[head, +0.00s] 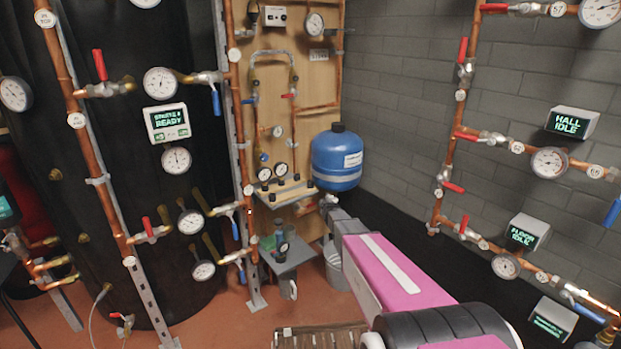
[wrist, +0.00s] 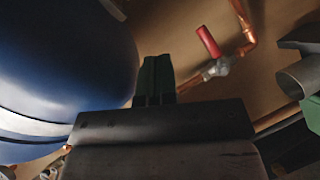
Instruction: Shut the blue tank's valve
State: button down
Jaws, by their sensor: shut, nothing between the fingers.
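The blue tank (head: 337,158) hangs in front of the wooden board in the head view. It fills the left of the wrist view (wrist: 60,75). In the wrist view a valve with a red lever (wrist: 208,42) sits on a copper pipe to the right of the tank; the lever points across the pipe. I cannot tell for certain that this is the tank's valve. My gripper (wrist: 156,75) is shut and empty, its dark green fingers between the tank and the red lever in that picture, apart from the lever. In the head view my arm reaches to just below the tank.
The wooden board (head: 315,85) carries gauges and pipes behind the tank. A grey stand (head: 290,262) and a bucket (head: 334,268) stand below. Copper pipes with valves line both sides. Open floor (head: 225,318) shows at the front.

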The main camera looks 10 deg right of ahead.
jog(key=s+r+m+g, duration=0.1)
jog(key=s+m+g, duration=0.5)
jog(key=s, duration=1.5)
jog(key=s+r+m+g, duration=0.1)
jog(key=s+m+g, duration=0.6)
jog(key=s, duration=1.4)
jog(key=shift+s+a+r+g, duration=0.2)
jog(key=shift+s+a+g, duration=0.15)
jog(key=shift+g, duration=0.65)
